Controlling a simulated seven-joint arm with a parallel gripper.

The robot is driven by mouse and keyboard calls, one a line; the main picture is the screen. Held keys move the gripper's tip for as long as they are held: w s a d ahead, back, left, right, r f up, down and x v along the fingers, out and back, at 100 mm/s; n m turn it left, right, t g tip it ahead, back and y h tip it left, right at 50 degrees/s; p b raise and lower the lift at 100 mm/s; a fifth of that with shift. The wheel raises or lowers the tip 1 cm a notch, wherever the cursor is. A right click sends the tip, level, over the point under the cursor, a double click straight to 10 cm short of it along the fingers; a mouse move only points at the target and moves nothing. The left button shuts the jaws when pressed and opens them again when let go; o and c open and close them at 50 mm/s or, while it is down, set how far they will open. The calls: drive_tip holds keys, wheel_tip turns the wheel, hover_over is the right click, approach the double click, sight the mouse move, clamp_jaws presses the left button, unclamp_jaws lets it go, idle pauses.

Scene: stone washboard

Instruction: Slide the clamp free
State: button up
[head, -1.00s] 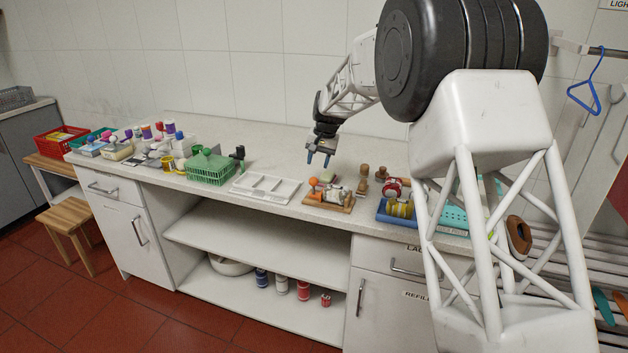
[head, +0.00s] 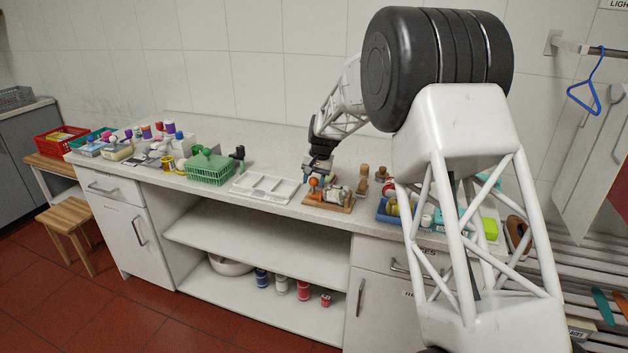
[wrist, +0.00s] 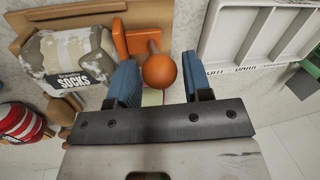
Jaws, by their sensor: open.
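An orange clamp (wrist: 130,40) with a thin rod and a round orange knob (wrist: 160,70) sits at one end of a wooden board (wrist: 100,12); the knob also shows in the head view (head: 313,182). Next to it on the board lies a camouflage bundle (wrist: 65,60) with a label reading SOCKS. My gripper (wrist: 159,72) is open, with one blue finger on each side of the knob. I cannot tell whether either finger touches it. In the head view my gripper (head: 317,177) is low over the board's left end. The clamp's body is partly hidden there.
A white divided tray (head: 266,188) lies left of the board, with a green basket (head: 209,171) beyond. Wooden pegs (head: 364,172) stand behind the board and a blue tray (head: 384,213) stands right. The counter behind is mostly clear.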

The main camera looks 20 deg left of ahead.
drive_tip(key=shift+c, duration=0.3)
clamp_jaws()
drive_tip(key=shift+a, duration=1.4)
drive_tip(key=shift+o, duration=0.3)
unclamp_jaws()
drive_tip(key=shift+a, duration=0.1)
drive_tip(key=shift+r, duration=0.15)
